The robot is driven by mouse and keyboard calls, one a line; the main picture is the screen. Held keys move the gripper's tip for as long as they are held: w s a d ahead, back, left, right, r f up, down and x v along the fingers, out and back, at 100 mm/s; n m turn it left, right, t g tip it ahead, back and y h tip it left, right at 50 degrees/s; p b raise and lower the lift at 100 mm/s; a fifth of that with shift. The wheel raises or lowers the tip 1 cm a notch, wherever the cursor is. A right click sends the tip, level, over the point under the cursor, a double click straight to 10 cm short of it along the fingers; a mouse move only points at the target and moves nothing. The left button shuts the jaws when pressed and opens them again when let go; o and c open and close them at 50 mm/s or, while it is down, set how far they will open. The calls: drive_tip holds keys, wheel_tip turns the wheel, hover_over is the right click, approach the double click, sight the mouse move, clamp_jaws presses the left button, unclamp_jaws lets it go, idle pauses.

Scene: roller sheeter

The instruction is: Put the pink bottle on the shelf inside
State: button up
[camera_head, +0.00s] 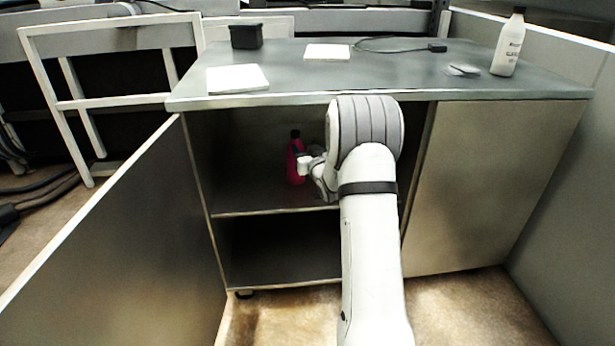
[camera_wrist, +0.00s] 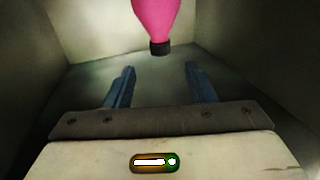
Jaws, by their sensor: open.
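The pink bottle (camera_head: 295,160) with a black cap stands upright on the upper shelf (camera_head: 255,196) inside the open cabinet. In the wrist view the pink bottle (camera_wrist: 157,18) shows at the top, with its dark cap toward me. My gripper (camera_head: 306,160) reaches into the cabinet just right of the bottle. In the wrist view my gripper (camera_wrist: 158,80) has its two blue fingers apart, with nothing between them. The bottle shows beyond the fingertips. My arm hides part of the cabinet's inside.
The cabinet door (camera_head: 120,240) stands open at the left. A white bottle (camera_head: 509,45), a black box (camera_head: 246,36), white sheets (camera_head: 237,78) and a cable lie or stand on the worktop (camera_head: 400,75). The lower compartment (camera_head: 280,250) looks empty.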

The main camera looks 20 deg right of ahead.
drive_tip(key=s+a+r+g, duration=0.2)
drive_tip(key=s+a+g, duration=0.7)
drive_tip(key=s, duration=0.5)
drive_tip(key=s+a+f+g, duration=0.1)
drive_tip(key=s+a+g, duration=0.3)
drive_tip(key=s, duration=1.1)
drive_tip(key=s+a+g+y, duration=0.1)
drive_tip(key=s+a+g, duration=0.2)
drive_tip(key=s, duration=1.3)
drive_tip(key=a, duration=0.3)
drive_tip(key=shift+a+f+n+g, duration=0.2)
drive_tip(key=shift+f+n+g, duration=0.1)
drive_tip(key=shift+f+g, duration=0.1)
drive_tip(key=shift+w, duration=0.1)
